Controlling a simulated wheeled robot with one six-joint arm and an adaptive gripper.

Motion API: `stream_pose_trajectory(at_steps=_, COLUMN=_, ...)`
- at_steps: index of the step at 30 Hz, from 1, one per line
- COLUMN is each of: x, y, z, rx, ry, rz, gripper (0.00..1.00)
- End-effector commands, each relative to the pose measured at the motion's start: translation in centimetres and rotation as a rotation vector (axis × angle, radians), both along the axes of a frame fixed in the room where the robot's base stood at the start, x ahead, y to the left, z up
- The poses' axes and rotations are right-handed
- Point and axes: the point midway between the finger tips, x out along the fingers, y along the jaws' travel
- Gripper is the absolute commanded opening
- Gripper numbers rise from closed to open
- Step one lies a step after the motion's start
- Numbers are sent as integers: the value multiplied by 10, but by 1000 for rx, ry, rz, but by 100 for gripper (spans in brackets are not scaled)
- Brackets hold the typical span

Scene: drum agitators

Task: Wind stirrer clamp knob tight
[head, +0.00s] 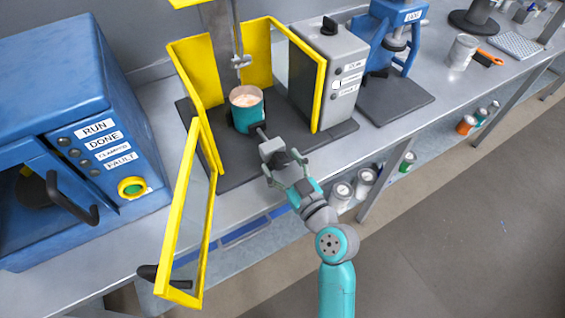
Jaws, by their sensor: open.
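The stirrer stands in a yellow guard frame with a vertical shaft and a small metal fitting (241,62) above a teal can (246,115) of pale contents. A grey clamp block (271,147) sits at the front of the dark base, with a short rod pointing toward the can. A dark knob (280,159) appears on the block's near side. My gripper (285,168) is open, its fingers spread on either side of the knob. I cannot tell whether they touch it. The knob is small and partly hidden by the fingers.
The yellow guard door (186,210) hangs open at left front. A grey control box (332,75) stands right of the can. A blue machine (85,110) fills the left. A blue press (390,40) stands further right. Cans sit on the lower shelf; the floor at right is clear.

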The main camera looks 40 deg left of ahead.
Motion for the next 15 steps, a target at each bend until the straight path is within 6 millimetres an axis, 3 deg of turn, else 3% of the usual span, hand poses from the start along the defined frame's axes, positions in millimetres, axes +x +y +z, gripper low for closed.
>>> stream_pose_trajectory(at_steps=5, x=0, y=0, z=0, rx=0, ry=0, rz=0, gripper=73)
stream_pose_trajectory(at_steps=12, x=0, y=0, z=0, rx=0, ry=0, rz=0, gripper=16)
stream_pose_trajectory(at_steps=15, x=0, y=0, z=0, rx=0, ry=0, rz=0, gripper=13)
